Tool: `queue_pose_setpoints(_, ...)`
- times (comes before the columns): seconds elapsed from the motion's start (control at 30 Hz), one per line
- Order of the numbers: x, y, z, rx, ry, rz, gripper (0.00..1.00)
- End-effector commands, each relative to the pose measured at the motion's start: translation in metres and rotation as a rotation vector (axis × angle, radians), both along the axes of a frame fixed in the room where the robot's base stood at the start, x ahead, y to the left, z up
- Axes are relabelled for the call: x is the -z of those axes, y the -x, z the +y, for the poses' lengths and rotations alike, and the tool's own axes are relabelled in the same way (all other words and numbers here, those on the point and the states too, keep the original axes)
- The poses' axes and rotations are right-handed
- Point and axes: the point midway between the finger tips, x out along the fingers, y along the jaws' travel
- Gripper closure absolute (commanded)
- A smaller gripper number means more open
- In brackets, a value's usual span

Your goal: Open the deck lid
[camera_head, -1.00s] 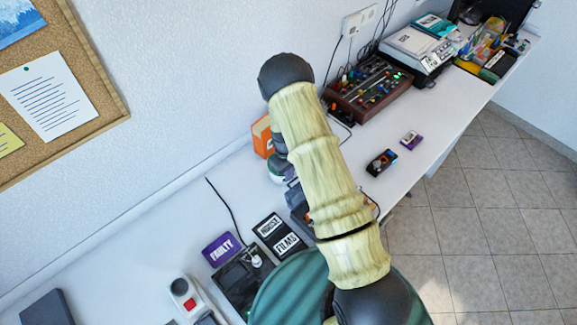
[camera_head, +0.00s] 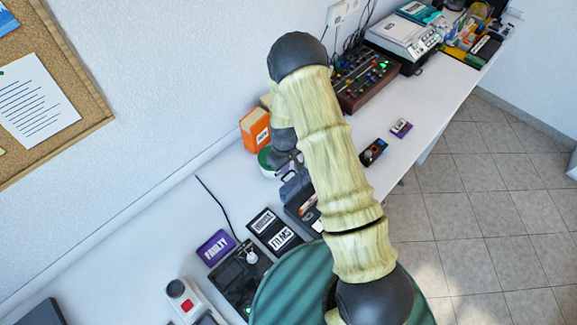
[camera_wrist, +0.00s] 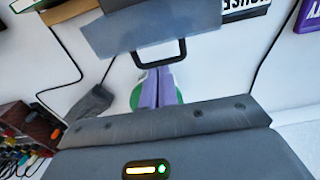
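In the wrist view, a blue-grey lid panel (camera_wrist: 150,28) with a black U-shaped handle (camera_wrist: 161,60) is at the top. My gripper (camera_wrist: 157,72) has its two pale purple fingers side by side with no clear gap. Their tips are at the handle's bar; I cannot tell whether they touch it. The head view shows a dark deck (camera_head: 301,208) on the counter, partly hidden by my arm. A dark grey piece, apparently its lid (camera_head: 294,186), looks tilted up at its back edge.
The white counter (camera_head: 160,255) runs along the wall. Near the deck are black labelled cases (camera_head: 275,232), a purple FAULTY case (camera_head: 216,247), an orange box (camera_head: 255,130) and a green-and-white round object (camera_head: 266,160). Small cassettes (camera_head: 374,152) lie to the right.

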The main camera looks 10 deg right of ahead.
Motion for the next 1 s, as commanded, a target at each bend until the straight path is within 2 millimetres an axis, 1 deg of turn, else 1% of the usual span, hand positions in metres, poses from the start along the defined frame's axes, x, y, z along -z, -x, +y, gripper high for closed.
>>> queue_pose_setpoints(0.1, -0.007, 0.009, -0.001, -0.008, 0.0, 0.003, 1.0)
queue_pose_setpoints(0.23, -0.011, 0.014, -0.002, -0.011, 0.0, 0.003, 1.0)
queue_pose_setpoints(0.67, -0.014, 0.013, -0.01, 0.002, 0.0, 0.004, 1.0)
queue_pose_setpoints(0.77, -0.021, 0.014, -0.01, 0.001, 0.0, 0.002, 1.0)
queue_pose_setpoints(0.87, -0.033, 0.015, -0.011, 0.0, 0.0, 0.002, 1.0)
queue_pose_setpoints(1.0, -0.056, 0.019, -0.012, -0.004, 0.0, 0.002, 1.0)
